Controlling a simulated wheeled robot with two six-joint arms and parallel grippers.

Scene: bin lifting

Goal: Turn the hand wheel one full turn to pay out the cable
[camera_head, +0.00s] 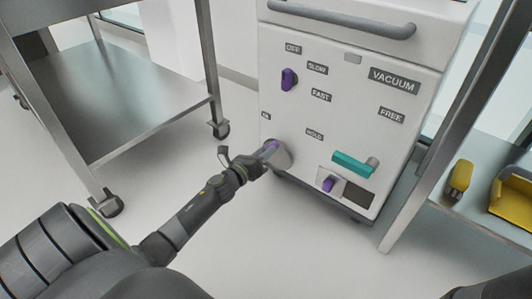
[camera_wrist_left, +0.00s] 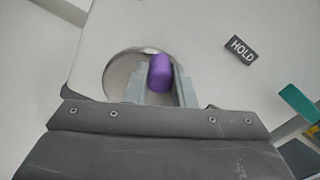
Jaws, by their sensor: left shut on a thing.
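The hand wheel, a round grey disc (camera_head: 283,159) low on the left of the white machine's front (camera_head: 340,110), is partly hidden by my gripper. It also shows in the left wrist view (camera_wrist_left: 120,75). A purple grip (camera_wrist_left: 160,72) stands out from it. My left gripper (camera_head: 266,152) is at the wheel, and its two fingers are shut on the purple grip, one on each side. No cable can be made out. My right gripper is not in view.
The front also carries a purple knob (camera_head: 289,79), a teal lever (camera_head: 352,164) and a small purple knob (camera_head: 329,184). A wheeled metal table (camera_head: 150,95) stands left. A shelf (camera_head: 465,205) with yellow items (camera_head: 512,197) is at right. Floor between is clear.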

